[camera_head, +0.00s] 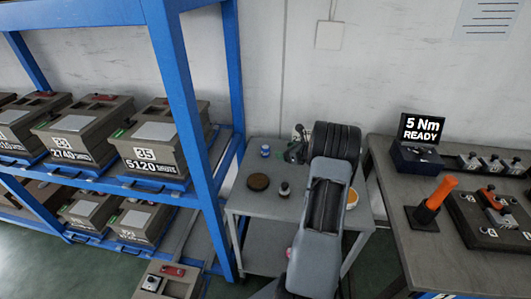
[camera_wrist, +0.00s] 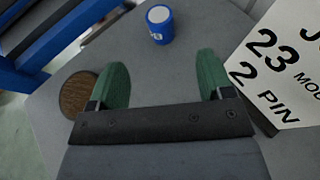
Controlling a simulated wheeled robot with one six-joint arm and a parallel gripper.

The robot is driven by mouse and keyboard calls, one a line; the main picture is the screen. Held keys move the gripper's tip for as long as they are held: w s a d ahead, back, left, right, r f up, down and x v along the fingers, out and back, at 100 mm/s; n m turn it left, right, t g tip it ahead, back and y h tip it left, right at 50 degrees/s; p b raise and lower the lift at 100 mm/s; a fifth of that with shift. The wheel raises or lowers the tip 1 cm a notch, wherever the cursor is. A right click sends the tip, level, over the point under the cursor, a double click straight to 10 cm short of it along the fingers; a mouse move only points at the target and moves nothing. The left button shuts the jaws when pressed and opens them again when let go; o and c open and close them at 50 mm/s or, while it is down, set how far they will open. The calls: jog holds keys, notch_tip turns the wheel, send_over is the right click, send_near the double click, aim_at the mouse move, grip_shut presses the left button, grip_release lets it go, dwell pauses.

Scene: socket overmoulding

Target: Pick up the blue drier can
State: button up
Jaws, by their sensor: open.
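The blue drier can (camera_head: 265,151) stands upright at the back left of the small grey side table (camera_head: 240,200). It is small, blue, with a pale top. In the wrist view the can (camera_wrist: 159,24) stands ahead of my gripper (camera_wrist: 160,72), centred between its two green fingers and beyond their tips. The fingers are wide apart with nothing between them. In the head view my gripper (camera_head: 300,148) is over the table, to the right of the can, largely hidden by my own arm.
A brown round disc (camera_head: 258,182) and a small dark-and-pale item (camera_head: 284,189) sit on the side table. A white card marked 23 (camera_wrist: 285,60) lies right of my gripper. A blue shelf frame (camera_head: 190,110) rises at left; a workbench (camera_head: 400,210) stands at right.

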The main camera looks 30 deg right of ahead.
aim_at(265, 147)
jog(key=x, duration=0.6)
jog(key=shift+w+a+f, duration=0.15)
jog(key=shift+w, duration=0.15)
jog(key=shift+p+x, duration=0.7)
jog(key=shift+x, duration=2.3)
jog(key=c, duration=1)
jog(key=shift+r, duration=0.25)
